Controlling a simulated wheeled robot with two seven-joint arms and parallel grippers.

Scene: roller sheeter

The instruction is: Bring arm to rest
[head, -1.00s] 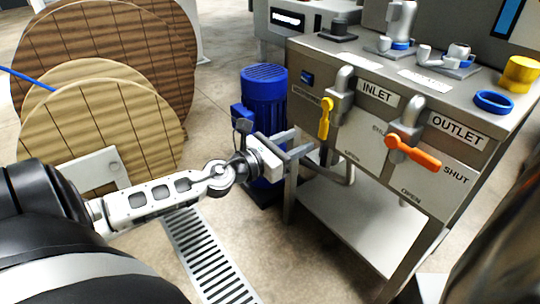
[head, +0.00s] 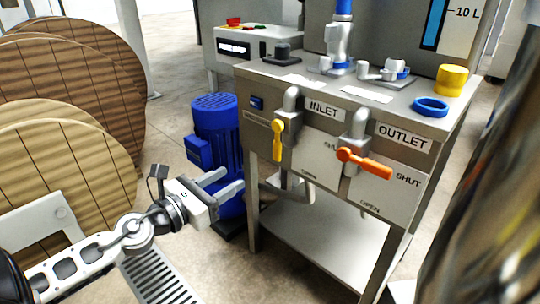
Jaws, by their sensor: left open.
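My left arm comes in from the lower left of the head view. Its gripper (head: 222,187) is open, with nothing between its two fingers. It is in front of the blue motor (head: 216,122) in the picture and left of the steel cabinet's front leg. It is apart from the yellow inlet handle (head: 277,140), which points down, and the orange outlet handle (head: 364,163), which lies nearly level, tilted down to the right. My right gripper is not in view.
The steel bench (head: 300,118) carries a blue ring (head: 431,107), a yellow cylinder (head: 451,80) and pipe fittings. Wooden cable reels (head: 70,165) stand at the left. A floor grate (head: 158,277) lies below my left arm. A blurred brown shape fills the right edge.

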